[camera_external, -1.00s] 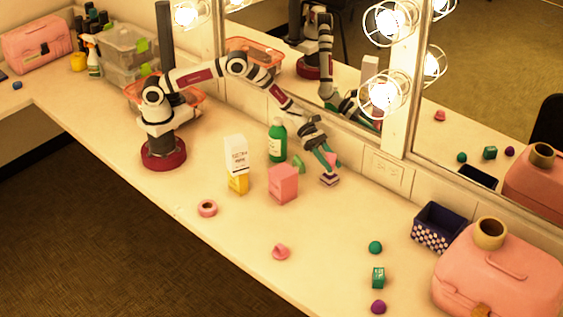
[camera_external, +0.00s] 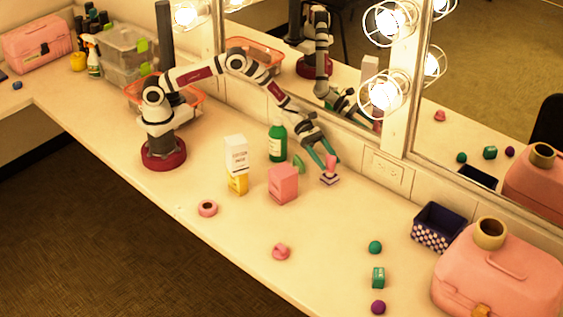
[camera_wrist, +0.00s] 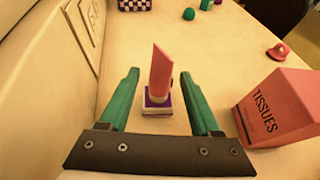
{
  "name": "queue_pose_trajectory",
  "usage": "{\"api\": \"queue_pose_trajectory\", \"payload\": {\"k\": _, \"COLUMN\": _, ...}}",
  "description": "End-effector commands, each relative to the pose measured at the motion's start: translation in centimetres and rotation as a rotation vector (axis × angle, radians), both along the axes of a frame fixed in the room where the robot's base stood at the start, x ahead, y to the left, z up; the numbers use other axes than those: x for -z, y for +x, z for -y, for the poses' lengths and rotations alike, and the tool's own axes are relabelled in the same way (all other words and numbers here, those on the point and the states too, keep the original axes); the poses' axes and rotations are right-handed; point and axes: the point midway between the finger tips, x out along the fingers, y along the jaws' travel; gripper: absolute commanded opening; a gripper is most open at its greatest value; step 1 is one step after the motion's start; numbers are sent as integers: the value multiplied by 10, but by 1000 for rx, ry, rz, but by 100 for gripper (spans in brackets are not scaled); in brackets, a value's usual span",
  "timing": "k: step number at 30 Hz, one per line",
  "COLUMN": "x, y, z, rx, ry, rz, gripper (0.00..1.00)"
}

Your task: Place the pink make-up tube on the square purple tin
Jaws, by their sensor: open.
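The pink make-up tube (camera_wrist: 160,72) stands upright on the square purple tin (camera_wrist: 157,104) in the wrist view. In the external view the tube (camera_external: 331,164) also stands on the tin (camera_external: 329,180), close to the mirror wall. My gripper (camera_wrist: 166,85) is open, with its green fingers on either side of the tube and a gap to each. In the external view my gripper (camera_external: 327,160) is just behind and above the tin.
A pink tissue box (camera_wrist: 277,107) is close to the right finger; it also shows in the external view (camera_external: 283,184). A green bottle (camera_external: 277,142) stands near my gripper. A purple dotted basket (camera_external: 438,228) and pink case (camera_external: 500,270) stand at right. The counter between is mostly clear.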

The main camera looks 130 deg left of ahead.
Motion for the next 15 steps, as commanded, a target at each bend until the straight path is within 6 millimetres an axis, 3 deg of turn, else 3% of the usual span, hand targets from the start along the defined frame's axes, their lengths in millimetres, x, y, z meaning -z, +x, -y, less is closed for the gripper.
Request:
{"api": "queue_pose_trajectory", "payload": {"k": 3, "x": -15, "y": -32, "z": -9, "rx": -4, "ry": 0, "rz": 1, "gripper": 64}}
{"api": "queue_pose_trajectory", "payload": {"k": 9, "x": -33, "y": -75, "z": -18, "rx": -3, "ry": 1, "rz": 1, "gripper": 64}}
{"api": "queue_pose_trajectory", "payload": {"k": 15, "x": -38, "y": -89, "z": -20, "rx": 1, "ry": 0, "rz": 0, "gripper": 64}}
